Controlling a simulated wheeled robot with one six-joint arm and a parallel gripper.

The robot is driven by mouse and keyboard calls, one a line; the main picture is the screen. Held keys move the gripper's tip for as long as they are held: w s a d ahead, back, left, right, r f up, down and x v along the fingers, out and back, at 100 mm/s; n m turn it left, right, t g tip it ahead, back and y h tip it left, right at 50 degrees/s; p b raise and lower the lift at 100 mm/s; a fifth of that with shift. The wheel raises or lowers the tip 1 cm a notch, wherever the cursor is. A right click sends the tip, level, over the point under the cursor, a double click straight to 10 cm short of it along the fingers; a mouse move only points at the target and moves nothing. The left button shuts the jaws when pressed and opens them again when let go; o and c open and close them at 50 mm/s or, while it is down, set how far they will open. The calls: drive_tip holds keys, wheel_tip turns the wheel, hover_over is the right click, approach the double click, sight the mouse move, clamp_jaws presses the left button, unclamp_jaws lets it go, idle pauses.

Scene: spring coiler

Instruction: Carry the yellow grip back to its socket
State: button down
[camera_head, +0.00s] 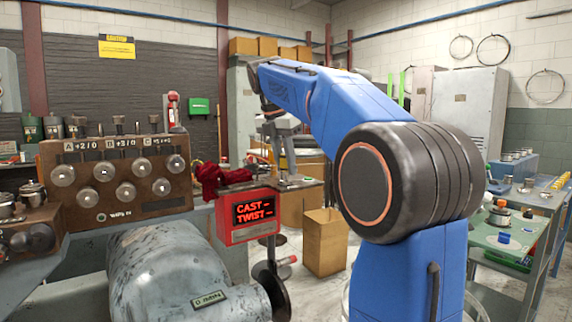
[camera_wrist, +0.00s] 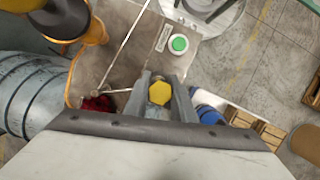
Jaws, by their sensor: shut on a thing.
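The yellow grip (camera_wrist: 159,93) has a six-sided top. It sits between the two grey fingers of my gripper (camera_wrist: 160,88) in the wrist view, and the gripper is shut on it. In the head view my gripper (camera_head: 283,165) points down above a small metal plate (camera_head: 300,184) by the red display box. A wooden panel (camera_head: 118,180) at the left carries knobs and short posts marked A, B and C.
The red display box (camera_head: 252,214) reads CAST and TWIST. A dark red cloth (camera_head: 222,178) lies beside it. A grey machine drum (camera_head: 185,275) fills the lower left. A cardboard box (camera_head: 325,242) stands on the floor. A green-topped cart (camera_head: 510,240) is at the right.

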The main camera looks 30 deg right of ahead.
drive_tip(key=c, duration=1.5)
unclamp_jaws()
drive_tip(key=v, duration=1.2)
drive_tip(key=shift+a+r, duration=0.1)
drive_tip(key=s+a+f+m+t+y, duration=0.1)
drive_tip(key=s+a+f+m, duration=0.3)
drive_tip(key=f, duration=1.1)
drive_tip(key=s+a+f+m+t+y, duration=0.1)
drive_tip(key=s+a+f+m, duration=0.3)
drive_tip(key=s+f+m, duration=0.6)
drive_tip(key=s+a+f+m+t+y, duration=0.1)
drive_tip(key=s+a+f+m, duration=0.3)
drive_tip(key=s+f, duration=1.1)
drive_tip(key=shift+s+a+f+m+t, duration=0.1)
drive_tip(key=shift+f+m+t, duration=0.1)
drive_tip(key=shift+f+m, duration=0.9)
drive_tip(key=shift+s+a+f+m+t, duration=0.15)
drive_tip(key=shift+f+m, duration=0.45)
drive_tip(key=shift+f, duration=0.95)
drive_tip(key=shift+w, duration=0.1)
